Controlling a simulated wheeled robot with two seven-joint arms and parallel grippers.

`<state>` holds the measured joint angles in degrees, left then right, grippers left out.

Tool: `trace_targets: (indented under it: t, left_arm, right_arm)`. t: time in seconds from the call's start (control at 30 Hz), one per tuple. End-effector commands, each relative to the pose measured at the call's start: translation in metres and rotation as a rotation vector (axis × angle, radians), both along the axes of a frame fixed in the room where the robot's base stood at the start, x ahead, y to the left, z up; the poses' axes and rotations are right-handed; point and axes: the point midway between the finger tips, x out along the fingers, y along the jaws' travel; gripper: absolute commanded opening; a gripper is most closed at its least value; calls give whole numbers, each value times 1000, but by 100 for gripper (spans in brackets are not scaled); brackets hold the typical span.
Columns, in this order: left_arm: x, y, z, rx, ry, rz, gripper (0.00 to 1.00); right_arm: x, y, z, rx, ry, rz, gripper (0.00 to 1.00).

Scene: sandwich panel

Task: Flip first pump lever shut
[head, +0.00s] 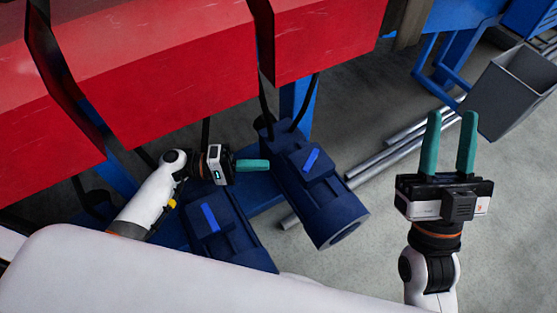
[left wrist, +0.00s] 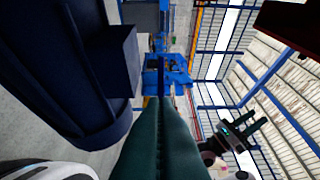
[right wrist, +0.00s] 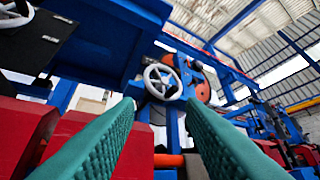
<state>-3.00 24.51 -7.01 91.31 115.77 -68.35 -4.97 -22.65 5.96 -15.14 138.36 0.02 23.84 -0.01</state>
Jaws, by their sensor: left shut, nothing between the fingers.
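Two dark blue pumps stand below the red machine, each with a bright blue lever on its top box. One lever (head: 312,160) is on the right pump (head: 335,210); the other lever (head: 209,217) is on the left pump (head: 235,245). Both levers look to lie along their boxes; I cannot tell which is the first or its exact angle. My left gripper (head: 266,165) is shut and empty, its fingertips just left of the right pump's box. In the left wrist view a dark blue body (left wrist: 75,75) stands close left of the closed fingers. My right gripper (head: 452,115) is open and empty, well right of the pumps.
The red machine (head: 180,80) with black straps overhangs the pumps. Metal pipes (head: 380,155) lie on the floor to the right. A grey bin (head: 510,90) is at the upper right, near my right gripper.

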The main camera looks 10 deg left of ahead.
Motion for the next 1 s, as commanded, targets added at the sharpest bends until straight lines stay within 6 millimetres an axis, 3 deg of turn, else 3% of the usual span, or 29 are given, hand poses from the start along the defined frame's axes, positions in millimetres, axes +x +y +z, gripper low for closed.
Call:
trace_targets:
  t: [0.1, 0.23, 0.6, 0.63, 0.83, 1.0]
  left_arm:
    - [-6, 21, 0, 2, 1, 1, 0]
    - [-9, 35, 0, 0, 1, 0, 0]
    - [-11, 42, 0, 0, 0, 0, 0]
    - [-11, 42, 0, 0, 0, 0, 0]
    - [-11, 42, 0, -1, 0, 0, 0]
    - [-11, 42, 5, -1, 0, 0, 0]
  right_arm:
    - [6, 1, -4, -15, 47, -3, 36]
    - [10, 1, -7, -24, 79, -5, 36]
    - [12, 1, -9, -29, 95, -6, 36]
    - [12, 1, -9, -29, 95, -6, 35]
    - [12, 2, -9, -29, 96, -5, 2]
    - [19, 2, -14, -48, 161, -9, 0]
